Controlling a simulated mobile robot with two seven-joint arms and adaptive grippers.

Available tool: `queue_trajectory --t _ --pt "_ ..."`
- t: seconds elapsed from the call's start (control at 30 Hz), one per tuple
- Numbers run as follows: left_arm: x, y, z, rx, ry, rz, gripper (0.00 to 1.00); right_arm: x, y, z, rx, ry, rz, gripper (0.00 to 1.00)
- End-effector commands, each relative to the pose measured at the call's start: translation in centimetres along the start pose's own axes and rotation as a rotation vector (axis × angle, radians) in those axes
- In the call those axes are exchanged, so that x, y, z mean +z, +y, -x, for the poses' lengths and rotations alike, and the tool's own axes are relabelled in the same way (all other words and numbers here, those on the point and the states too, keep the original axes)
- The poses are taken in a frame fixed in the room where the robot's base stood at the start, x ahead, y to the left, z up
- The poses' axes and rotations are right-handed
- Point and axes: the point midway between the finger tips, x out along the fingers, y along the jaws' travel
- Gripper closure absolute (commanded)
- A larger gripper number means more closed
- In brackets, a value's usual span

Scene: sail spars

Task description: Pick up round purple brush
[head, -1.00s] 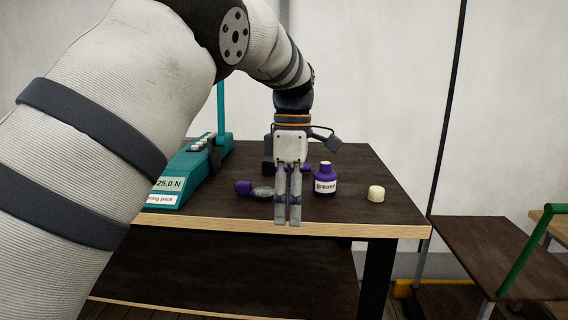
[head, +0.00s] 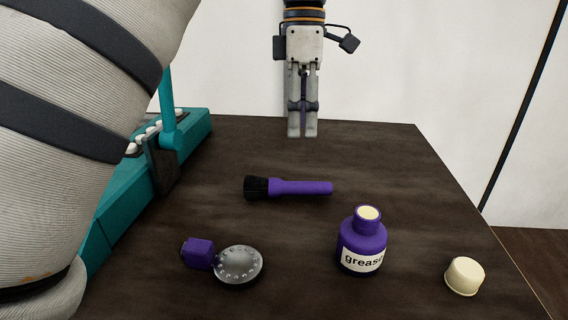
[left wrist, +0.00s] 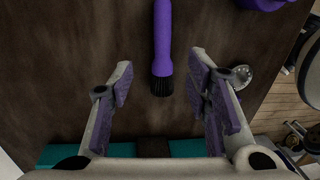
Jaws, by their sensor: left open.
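The round purple brush (head: 290,187) lies on its side on the dark table, its black bristles to the left and its purple handle to the right. In the left wrist view the brush (left wrist: 162,45) lies with its bristles between the fingers, farther down than they are. My left gripper (head: 303,135) is open and empty, fingers pointing down, above the far part of the table beyond the brush. It also shows in the left wrist view (left wrist: 162,90). My right gripper is not in view.
On the table (head: 340,140) stand an open purple grease bottle (head: 361,242) and a cream cap (head: 464,276). A round silver disc with holes (head: 238,264) and purple handle (head: 199,252) lies front left. A teal device (head: 120,200) stands along the left edge.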

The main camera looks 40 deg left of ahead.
Motion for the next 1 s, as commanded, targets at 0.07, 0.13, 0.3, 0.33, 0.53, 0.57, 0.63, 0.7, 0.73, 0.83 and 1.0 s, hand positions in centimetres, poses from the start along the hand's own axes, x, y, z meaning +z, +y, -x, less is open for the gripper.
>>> queue_trajectory --t 0.07,0.13,0.3,0.33,0.53,0.57,0.63,0.7,0.73,0.83,1.0 --pt "0.0 -0.1 0.0 0.0 0.0 -0.001 0.56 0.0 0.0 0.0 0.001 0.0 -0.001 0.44" --pt "0.0 -0.1 -0.7 -0.002 0.0 -0.001 0.56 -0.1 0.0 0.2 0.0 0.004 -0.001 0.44" --pt "-0.1 -0.2 -4.4 0.0 -0.001 -0.001 0.56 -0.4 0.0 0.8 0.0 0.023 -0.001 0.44" --pt "-0.1 -0.2 -5.0 -0.001 -0.001 -0.001 0.56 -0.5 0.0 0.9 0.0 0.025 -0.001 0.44" --pt "0.0 -0.3 -7.8 0.0 -0.001 -0.001 0.56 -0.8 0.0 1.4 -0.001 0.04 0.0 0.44" --pt "0.0 -0.4 -8.4 -0.001 -0.001 -0.001 0.56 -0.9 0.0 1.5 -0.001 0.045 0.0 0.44" --pt "0.1 -0.5 -9.8 0.001 -0.002 -0.001 0.56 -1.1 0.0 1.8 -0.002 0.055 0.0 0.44" --pt "0.1 -0.4 -11.0 0.001 -0.001 0.0 0.56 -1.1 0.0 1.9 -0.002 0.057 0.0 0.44" --pt "0.1 -0.3 -11.4 0.001 -0.001 0.0 0.56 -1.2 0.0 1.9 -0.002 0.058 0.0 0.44" --pt "0.1 -0.3 -12.0 0.001 -0.001 0.0 0.56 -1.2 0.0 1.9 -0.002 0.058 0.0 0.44" --pt "0.1 -0.3 -12.1 0.001 -0.001 0.0 0.58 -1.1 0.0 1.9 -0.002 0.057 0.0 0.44"
